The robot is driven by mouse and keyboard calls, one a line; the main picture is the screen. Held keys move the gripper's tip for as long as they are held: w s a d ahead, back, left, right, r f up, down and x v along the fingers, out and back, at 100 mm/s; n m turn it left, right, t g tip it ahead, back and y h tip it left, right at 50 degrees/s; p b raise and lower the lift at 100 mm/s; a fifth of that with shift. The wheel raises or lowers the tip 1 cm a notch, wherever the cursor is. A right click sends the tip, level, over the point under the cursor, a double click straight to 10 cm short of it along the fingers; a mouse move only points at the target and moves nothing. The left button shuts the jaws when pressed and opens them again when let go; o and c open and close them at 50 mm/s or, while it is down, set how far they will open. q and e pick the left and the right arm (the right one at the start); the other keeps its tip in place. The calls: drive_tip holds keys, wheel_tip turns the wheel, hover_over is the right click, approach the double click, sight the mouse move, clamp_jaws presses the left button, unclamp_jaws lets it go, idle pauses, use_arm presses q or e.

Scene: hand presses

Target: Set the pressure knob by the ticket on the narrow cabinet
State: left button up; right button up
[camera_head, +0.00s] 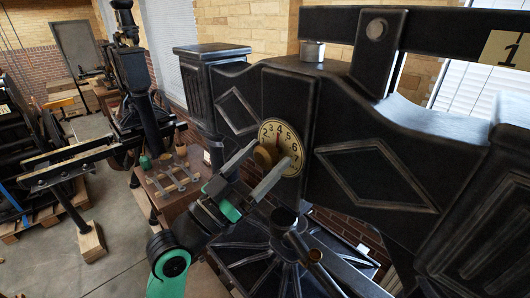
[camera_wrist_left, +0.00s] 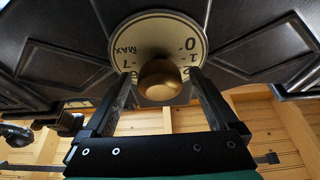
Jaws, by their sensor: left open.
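A round cream dial (camera_head: 291,136) with black numbers is on the front of the black press. A brass knob (camera_head: 264,156) stands out from its middle. In the left wrist view the dial (camera_wrist_left: 128,35) shows 0, 1, 7 and MAX around the rim, and the knob (camera_wrist_left: 160,82) is near the picture's middle. My left gripper (camera_head: 272,154) is open, with one finger on each side of the knob. In the left wrist view gaps show between the fingers and the knob. The knob's setting cannot be read clearly. No narrow cabinet or ticket can be made out. My right gripper is not in view.
The black press body (camera_head: 380,175) fills the right side. A cream card marked 1 (camera_head: 507,50) is on its top beam. A second press (camera_head: 132,80) stands at the back left, near a brown bench (camera_head: 172,185) with metal tools. Grey floor (camera_head: 70,258) is clear at lower left.

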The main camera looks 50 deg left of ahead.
use_arm(q)
drive_tip(key=shift+w+r, duration=0.1)
drive_tip(key=shift+w, duration=0.2)
drive_tip(key=shift+c, duration=0.3)
drive_tip(key=c, duration=1.3)
drive_tip(key=shift+r+n+p, duration=0.1)
drive_tip(key=shift+n+p, duration=0.4)
drive_tip(key=shift+p, duration=0.15)
drive_tip(key=n+y+p, duration=0.2)
drive_tip(key=n+p, duration=0.2)
drive_tip(key=n+g+y+p, duration=0.1)
drive_tip(key=n+y+p, duration=0.1)
drive_tip(key=n+p, duration=0.1)
drive_tip(key=shift+d+r+n+y+p, duration=0.15)
drive_tip(key=shift+n+y+p, duration=0.15)
drive_tip(key=shift+n+p, duration=0.1)
drive_tip(key=shift+n+g+y, duration=0.3)
drive_tip(key=shift+n, duration=0.9)
drive_tip(key=shift+f+n+g+y, duration=0.1)
drive_tip(key=shift+n+g+y, duration=0.3)
drive_tip(key=shift+n, duration=0.8)
drive_tip(key=shift+f+n+g+y, duration=0.1)
drive_tip(key=shift+n+g+y, duration=0.25)
drive_tip(key=shift+n, duration=0.85)
